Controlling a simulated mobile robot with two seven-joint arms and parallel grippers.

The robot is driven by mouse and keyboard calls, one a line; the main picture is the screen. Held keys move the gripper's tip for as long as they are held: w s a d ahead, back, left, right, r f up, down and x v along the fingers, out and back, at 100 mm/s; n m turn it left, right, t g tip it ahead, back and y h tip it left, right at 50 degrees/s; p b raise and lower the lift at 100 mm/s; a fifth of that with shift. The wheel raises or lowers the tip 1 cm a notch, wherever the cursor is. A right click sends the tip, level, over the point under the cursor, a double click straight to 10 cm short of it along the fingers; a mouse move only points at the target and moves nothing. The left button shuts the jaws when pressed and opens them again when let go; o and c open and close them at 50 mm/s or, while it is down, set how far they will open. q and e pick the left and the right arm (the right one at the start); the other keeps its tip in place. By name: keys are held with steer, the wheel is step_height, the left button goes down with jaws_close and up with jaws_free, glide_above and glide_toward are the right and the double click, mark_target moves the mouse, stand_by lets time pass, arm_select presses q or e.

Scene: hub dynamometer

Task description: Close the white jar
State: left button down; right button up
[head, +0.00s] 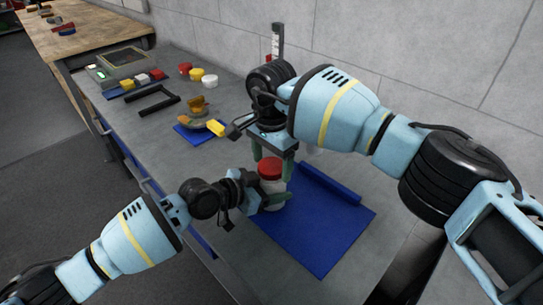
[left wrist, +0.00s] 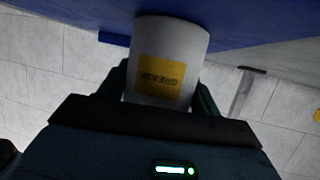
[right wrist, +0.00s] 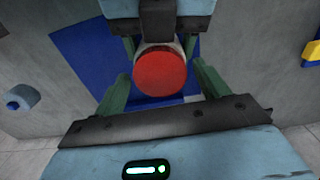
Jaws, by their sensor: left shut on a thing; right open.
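The white jar (head: 271,192) stands upright at the blue mat in the head view, with a red lid (head: 270,168) on its top. I cannot tell whether the lid is screwed down. My left gripper (head: 268,197) is shut on the jar's body from the left. The left wrist view shows the jar (left wrist: 172,60) upside down with a yellow GREASE label between the fingers; its lid is hidden there. My right gripper (head: 273,158) is open just above the lid. In the right wrist view its fingers stand apart on either side below the red lid (right wrist: 160,72), with gaps.
The blue mat (head: 318,235) has a rolled blue edge (head: 330,183) behind the jar. Further left on the grey bench are a small blue mat with orange parts (head: 197,122), a black frame (head: 157,98) and red, yellow and white round pieces (head: 196,75). A wall runs behind.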

steer(key=shift+c, duration=0.4)
steer(key=c, duration=0.9)
steer(key=m, duration=0.4)
steer(key=shift+m, duration=0.3)
steer(key=m, duration=0.5)
steer(key=shift+c, duration=0.2)
steer(key=o, duration=1.1)
